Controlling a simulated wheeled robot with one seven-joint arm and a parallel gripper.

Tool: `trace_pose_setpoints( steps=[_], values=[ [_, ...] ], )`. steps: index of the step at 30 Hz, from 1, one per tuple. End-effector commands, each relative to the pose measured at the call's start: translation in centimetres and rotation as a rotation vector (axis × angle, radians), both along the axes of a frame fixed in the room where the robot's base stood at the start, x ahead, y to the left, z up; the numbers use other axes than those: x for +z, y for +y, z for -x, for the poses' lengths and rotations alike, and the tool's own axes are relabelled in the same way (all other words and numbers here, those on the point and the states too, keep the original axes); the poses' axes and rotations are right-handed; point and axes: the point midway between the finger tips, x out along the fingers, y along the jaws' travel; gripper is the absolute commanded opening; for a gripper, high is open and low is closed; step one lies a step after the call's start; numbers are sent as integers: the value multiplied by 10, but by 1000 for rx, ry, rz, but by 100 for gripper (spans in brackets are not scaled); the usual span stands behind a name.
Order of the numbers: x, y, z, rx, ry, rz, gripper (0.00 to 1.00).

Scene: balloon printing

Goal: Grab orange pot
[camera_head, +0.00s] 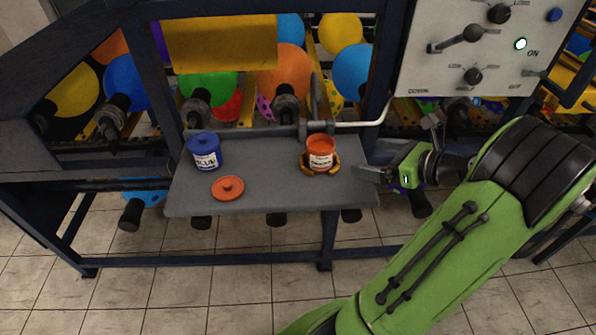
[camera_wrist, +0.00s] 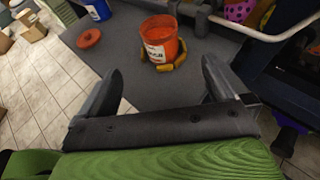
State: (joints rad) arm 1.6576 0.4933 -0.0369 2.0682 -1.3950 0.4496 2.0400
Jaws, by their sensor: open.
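The orange pot (camera_head: 321,152) stands upright and open-topped at the right part of the grey shelf, with a white label on its side. In the wrist view the orange pot (camera_wrist: 160,40) is ahead of the fingers, roughly midway between them. A yellow-orange holder (camera_head: 309,168) sits around its base. My gripper (camera_head: 362,172) is just right of the shelf's right end, a short way from the pot. In the wrist view my gripper (camera_wrist: 165,82) is open, with nothing between its two dark fingers.
A blue pot (camera_head: 205,152) and an orange lid (camera_head: 228,188) are on the left of the grey shelf (camera_head: 270,190). A grey metal bar (camera_head: 350,125) runs behind the pot. A control panel (camera_head: 480,50) is above right. Balloons hang behind. The shelf's middle is clear.

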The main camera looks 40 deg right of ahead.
Motion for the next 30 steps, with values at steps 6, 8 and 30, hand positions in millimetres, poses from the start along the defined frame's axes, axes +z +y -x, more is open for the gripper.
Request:
trace_pose_setpoints(
  steps=[6, 8, 30],
  values=[
    [-18, 8, -39, 2, -4, -9, 100],
    [-24, 11, -53, 2, -4, -8, 100],
    [-59, 29, -141, -4, -2, -7, 100]
  ],
)
